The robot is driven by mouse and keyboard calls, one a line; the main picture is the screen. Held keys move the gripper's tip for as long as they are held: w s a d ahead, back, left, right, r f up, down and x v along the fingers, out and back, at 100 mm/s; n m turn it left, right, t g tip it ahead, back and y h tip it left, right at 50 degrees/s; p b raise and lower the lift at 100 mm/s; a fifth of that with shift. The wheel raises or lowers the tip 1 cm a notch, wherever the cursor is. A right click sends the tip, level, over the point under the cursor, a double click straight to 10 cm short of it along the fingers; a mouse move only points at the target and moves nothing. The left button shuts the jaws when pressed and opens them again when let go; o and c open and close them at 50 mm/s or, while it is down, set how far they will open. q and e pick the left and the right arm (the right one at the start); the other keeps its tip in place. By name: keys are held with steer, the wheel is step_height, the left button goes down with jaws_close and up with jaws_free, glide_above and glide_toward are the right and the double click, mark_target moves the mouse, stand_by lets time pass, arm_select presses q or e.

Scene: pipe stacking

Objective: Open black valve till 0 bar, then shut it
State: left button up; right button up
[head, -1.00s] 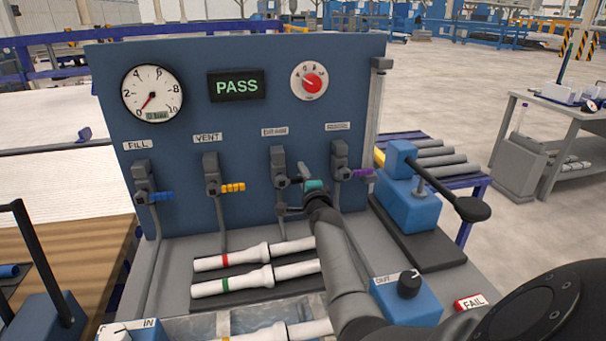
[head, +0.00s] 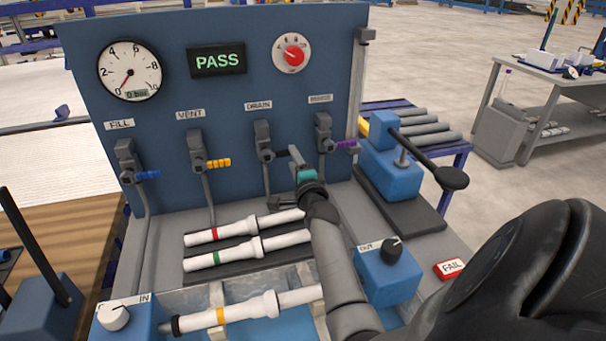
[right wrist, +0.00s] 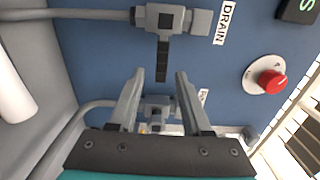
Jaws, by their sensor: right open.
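The black valve is the DRAIN valve (head: 264,142) on the blue panel; its black handle (right wrist: 163,58) sticks straight out in the right wrist view. The pressure gauge (head: 130,71) has its needle at the low end, and its small display reads 0 bar. My right gripper (head: 284,180) is in front of and just below the DRAIN valve. It is open; in the right wrist view its fingertips (right wrist: 159,76) lie on either side of the handle's end. I cannot tell whether they touch it. My left gripper is not in view.
The FILL valve (head: 126,162), yellow-handled VENT valve (head: 201,152) and purple-handled valve (head: 324,134) flank the DRAIN valve. A PASS display (head: 217,61) and red knob (head: 294,55) sit above. White pipes (head: 240,252) lie below. A blue block with a lever (head: 392,170) stands right.

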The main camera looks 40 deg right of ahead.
steer(key=p+v, duration=0.1)
steer(key=v, duration=0.7)
steer(key=shift+s, duration=0.15)
stand_by(0.3)
